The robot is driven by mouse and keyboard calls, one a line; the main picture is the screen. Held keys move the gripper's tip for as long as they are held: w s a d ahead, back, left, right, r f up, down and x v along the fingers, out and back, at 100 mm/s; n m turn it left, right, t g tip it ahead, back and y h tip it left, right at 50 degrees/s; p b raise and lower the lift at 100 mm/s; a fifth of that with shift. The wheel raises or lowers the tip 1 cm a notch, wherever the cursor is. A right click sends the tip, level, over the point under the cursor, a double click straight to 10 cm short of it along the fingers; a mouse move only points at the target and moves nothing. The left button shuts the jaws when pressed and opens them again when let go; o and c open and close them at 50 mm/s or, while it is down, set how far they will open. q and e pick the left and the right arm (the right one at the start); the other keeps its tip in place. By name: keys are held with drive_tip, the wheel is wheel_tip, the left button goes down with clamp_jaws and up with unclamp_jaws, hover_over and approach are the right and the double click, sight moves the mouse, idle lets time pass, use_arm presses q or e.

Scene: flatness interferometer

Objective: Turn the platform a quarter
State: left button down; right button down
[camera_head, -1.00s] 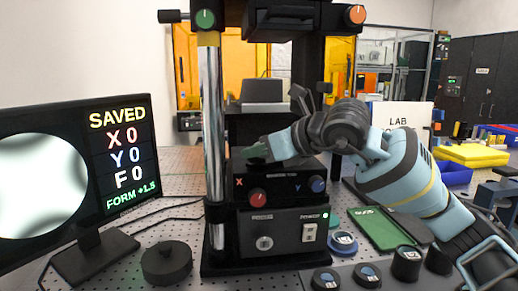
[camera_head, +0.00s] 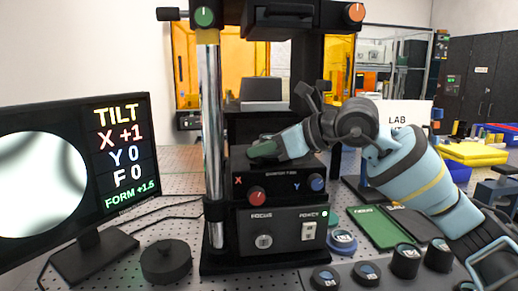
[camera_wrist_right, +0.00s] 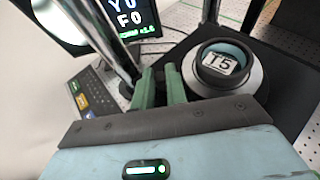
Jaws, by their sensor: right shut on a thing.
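In the wrist view the round grey platform (camera_wrist_right: 254,88) carries a dark ring-shaped holder (camera_wrist_right: 236,76) with a part labelled T5 (camera_wrist_right: 221,63) inside. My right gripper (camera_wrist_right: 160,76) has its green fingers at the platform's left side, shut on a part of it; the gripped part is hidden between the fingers. In the head view my right gripper (camera_head: 263,150) reaches in from the right, above the black control box of the interferometer (camera_head: 275,187). The platform is hidden there. My left gripper is not in view.
Red (camera_head: 257,196) and blue (camera_head: 317,183) knobs sit below my gripper. A metal post (camera_head: 213,130) stands close left. A black weight (camera_head: 166,262) is in front.

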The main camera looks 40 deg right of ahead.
drive_tip(key=shift+s+d+f+n+g+y, duration=0.1)
drive_tip(key=shift+s+d+n+g+y, duration=0.25)
drive_tip(key=shift+n+y, duration=0.3)
drive_tip(key=shift+s+d+n+g+y, duration=0.25)
drive_tip(key=shift+n+g+y, duration=0.2)
drive_tip(key=shift+n+y, duration=0.2)
drive_tip(key=shift+a, duration=0.1)
drive_tip(key=c, duration=1.7)
unclamp_jaws()
